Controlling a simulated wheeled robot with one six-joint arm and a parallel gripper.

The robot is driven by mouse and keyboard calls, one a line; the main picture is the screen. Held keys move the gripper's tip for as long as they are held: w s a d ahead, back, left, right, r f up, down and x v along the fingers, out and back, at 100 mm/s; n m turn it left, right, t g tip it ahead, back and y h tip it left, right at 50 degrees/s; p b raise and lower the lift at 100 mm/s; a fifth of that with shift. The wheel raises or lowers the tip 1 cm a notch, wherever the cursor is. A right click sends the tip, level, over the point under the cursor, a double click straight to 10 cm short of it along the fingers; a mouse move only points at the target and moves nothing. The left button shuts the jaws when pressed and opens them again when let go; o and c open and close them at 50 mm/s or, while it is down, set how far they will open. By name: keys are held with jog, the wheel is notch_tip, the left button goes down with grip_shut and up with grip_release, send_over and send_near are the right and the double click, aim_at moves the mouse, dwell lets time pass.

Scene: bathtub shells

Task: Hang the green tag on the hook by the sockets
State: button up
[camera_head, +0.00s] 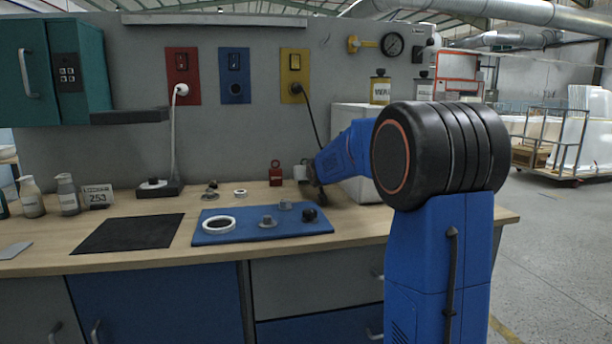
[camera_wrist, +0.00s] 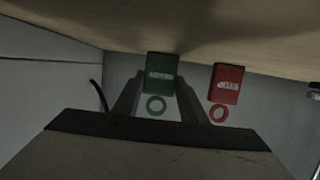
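The green tag (camera_wrist: 161,73) with its ring shows in the wrist view between the two fingers of my gripper (camera_wrist: 160,90). The fingers lie close along both sides of the tag; whether they press on it I cannot tell. In the head view my gripper (camera_head: 315,182) is low over the back of the workbench, and I cannot make out the green tag there. The red socket panel (camera_head: 182,82), blue socket panel (camera_head: 235,92) and yellow socket panel (camera_head: 295,65) are on the wall. I cannot clearly make out a hook near them.
A red tag (camera_head: 276,176) stands left of my gripper in the head view; it shows right of the green tag in the wrist view (camera_wrist: 226,84). A blue mat (camera_head: 240,236) with small parts lies in front. A black cable (camera_head: 311,115) hangs from the yellow panel. A white box (camera_head: 350,118) stands behind my arm.

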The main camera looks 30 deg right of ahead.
notch_tip(320, 180, up, 6)
dwell(1.0)
jog(key=shift+r, duration=0.1)
dwell(0.9)
